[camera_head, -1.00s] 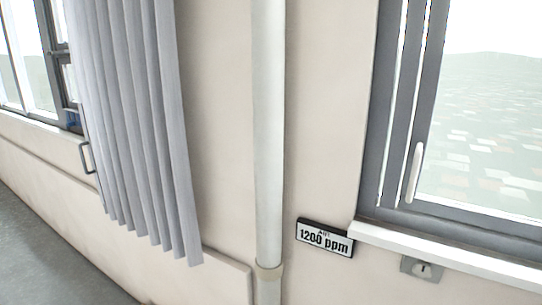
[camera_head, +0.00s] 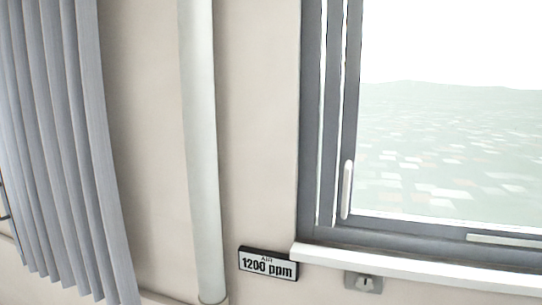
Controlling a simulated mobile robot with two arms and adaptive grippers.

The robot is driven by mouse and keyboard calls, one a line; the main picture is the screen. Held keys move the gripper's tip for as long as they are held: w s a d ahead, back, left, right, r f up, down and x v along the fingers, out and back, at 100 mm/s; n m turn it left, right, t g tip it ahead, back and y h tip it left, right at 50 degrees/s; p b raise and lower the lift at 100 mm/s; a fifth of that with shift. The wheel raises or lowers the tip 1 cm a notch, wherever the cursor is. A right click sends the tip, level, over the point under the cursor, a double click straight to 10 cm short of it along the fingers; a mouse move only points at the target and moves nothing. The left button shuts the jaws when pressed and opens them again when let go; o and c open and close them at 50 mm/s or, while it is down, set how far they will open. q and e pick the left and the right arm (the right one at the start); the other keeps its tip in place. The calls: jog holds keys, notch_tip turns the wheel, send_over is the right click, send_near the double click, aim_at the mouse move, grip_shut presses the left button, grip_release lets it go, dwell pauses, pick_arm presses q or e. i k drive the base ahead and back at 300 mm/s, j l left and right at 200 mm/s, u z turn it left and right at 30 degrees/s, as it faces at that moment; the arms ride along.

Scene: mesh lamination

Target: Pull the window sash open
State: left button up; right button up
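The window sash (camera_head: 353,120) is a grey frame around a large pane at the right of the head view. A white upright handle (camera_head: 347,190) sits on its left stile, near the bottom. The sash stands inside a grey outer frame (camera_head: 311,120), with narrow light strips between the two at the left. I cannot tell for sure whether the sash is fully shut. Neither of my grippers shows in this view.
A white sill (camera_head: 400,272) juts out below the window. A white vertical pipe (camera_head: 199,150) and a grey curtain (camera_head: 65,150) stand to the left.

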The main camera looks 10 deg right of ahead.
aim_at(456, 229)
jog(key=z, duration=1.45)
